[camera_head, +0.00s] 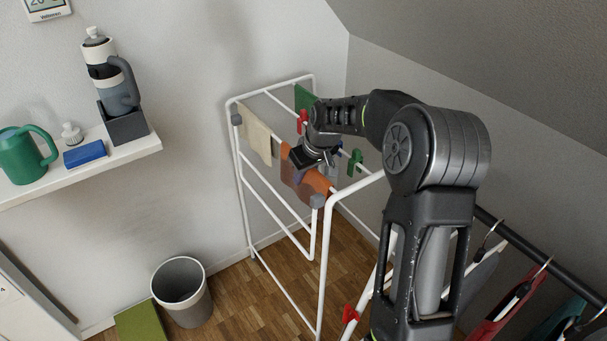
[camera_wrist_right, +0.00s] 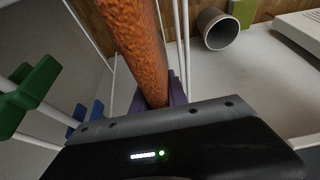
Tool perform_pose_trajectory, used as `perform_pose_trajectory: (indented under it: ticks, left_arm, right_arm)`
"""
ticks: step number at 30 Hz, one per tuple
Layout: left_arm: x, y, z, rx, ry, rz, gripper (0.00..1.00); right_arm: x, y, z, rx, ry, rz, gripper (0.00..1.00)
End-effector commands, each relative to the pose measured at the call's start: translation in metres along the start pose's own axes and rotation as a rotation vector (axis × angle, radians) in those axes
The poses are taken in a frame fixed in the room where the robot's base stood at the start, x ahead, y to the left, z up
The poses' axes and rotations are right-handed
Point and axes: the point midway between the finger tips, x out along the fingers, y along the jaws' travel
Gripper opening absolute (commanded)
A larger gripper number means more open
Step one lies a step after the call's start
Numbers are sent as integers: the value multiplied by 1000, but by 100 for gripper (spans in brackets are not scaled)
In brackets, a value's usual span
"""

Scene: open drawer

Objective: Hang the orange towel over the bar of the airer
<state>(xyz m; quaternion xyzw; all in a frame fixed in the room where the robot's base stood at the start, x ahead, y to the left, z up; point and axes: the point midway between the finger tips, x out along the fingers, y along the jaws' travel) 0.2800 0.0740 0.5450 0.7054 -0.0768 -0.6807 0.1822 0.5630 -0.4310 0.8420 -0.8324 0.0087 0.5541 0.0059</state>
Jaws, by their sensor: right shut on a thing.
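The orange towel (camera_head: 318,184) is at the near bar of the white airer (camera_head: 328,240), right of a beige cloth. Its lower part shows below the bar's height; I cannot tell whether it rests on the bar. My right gripper (camera_head: 298,172) is shut on the towel, just above and behind that bar. In the right wrist view the towel (camera_wrist_right: 138,45) is a thick orange fold running up from between the purple fingertips (camera_wrist_right: 160,97). My arm and hand hide part of the towel and airer. My left gripper is not in view.
A beige cloth (camera_head: 255,135) and a green cloth (camera_head: 304,97) hang on the airer. Pegs are clipped to it, one red (camera_head: 302,121) and one green (camera_head: 355,160). A bin (camera_head: 181,287) stands on the floor at left. Clothes on a rail (camera_head: 530,250) are at right.

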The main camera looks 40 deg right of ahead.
Motion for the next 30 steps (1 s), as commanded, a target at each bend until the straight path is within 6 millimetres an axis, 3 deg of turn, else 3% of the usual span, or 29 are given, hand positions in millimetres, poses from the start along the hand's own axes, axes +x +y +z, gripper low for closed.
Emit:
perform_pose_trajectory:
  ticks: [2, 3, 12, 23, 30]
  left_arm:
    - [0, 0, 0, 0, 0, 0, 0]
    - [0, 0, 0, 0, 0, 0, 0]
    - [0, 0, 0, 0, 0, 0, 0]
    - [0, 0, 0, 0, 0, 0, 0]
    - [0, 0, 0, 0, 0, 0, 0]
  right_arm:
    - [0, 0, 0, 0, 1, 0, 0]
    - [0, 0, 0, 0, 1, 0, 20]
    - [0, 0, 0, 0, 1, 0, 44]
    - [-5, 0, 0, 0, 1, 0, 44]
    - [-38, 0, -1, 0, 4, 0, 44]
